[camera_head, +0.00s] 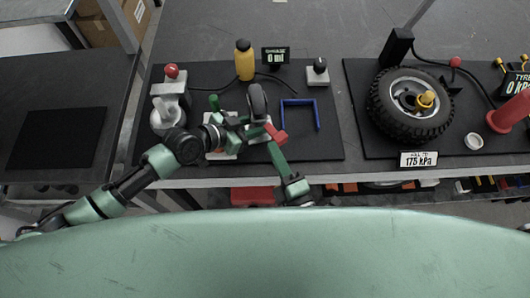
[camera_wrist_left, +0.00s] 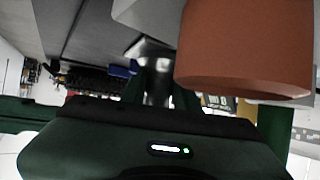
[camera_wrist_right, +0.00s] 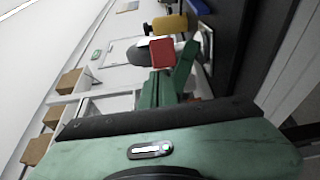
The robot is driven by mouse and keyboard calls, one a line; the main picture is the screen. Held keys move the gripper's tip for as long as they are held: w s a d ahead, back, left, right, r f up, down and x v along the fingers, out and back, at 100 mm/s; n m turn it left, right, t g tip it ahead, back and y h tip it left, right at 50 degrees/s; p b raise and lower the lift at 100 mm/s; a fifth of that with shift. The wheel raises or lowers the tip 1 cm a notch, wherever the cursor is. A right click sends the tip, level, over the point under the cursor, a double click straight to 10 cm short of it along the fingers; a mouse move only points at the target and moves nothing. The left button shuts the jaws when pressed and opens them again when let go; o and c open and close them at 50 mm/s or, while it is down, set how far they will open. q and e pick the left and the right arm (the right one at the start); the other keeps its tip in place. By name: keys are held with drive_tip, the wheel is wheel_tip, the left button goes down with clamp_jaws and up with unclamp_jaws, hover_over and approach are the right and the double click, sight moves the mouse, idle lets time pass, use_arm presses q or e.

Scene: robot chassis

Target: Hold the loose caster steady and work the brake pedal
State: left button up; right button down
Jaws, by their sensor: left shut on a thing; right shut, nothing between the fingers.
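The caster has a dark wheel (camera_head: 257,101) that stands upright on a pale base on the black mat (camera_head: 315,148). It also shows in the right wrist view (camera_wrist_right: 166,58), behind the red brake pedal. My left gripper (camera_head: 241,121) is at the caster's left side, shut on a part of it; the grip itself is mostly hidden. The red brake pedal (camera_head: 275,134) sticks out at the caster's lower right and is close in the right wrist view (camera_wrist_right: 162,52). My right gripper (camera_head: 278,146) is shut and empty, its tips at the pedal. I cannot tell whether they touch.
A yellow bottle (camera_head: 244,60) and a grease display (camera_head: 275,56) stand behind the caster. A blue frame (camera_head: 299,104) is to its right, a red-topped device (camera_head: 172,88) to its left. A tyre (camera_head: 410,104) lies on another mat further right.

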drive_tip(key=shift+w+d+n+y, duration=0.15)
drive_tip(key=shift+w+d+y, duration=0.1)
drive_tip(key=shift+d, duration=0.2)
drive_tip(key=shift+w+d+n+y, duration=0.15)
drive_tip(key=shift+d+y, duration=0.1)
drive_tip(key=shift+d, duration=0.2)
drive_tip(key=d+v, duration=0.1)
drive_tip(key=v, duration=0.9)
drive_tip(key=shift+w+d+r, duration=0.15)
drive_tip(key=shift+w+d, duration=0.25)
use_arm(q)
drive_tip(key=o, duration=1.1)
drive_tip(key=o, duration=0.4)
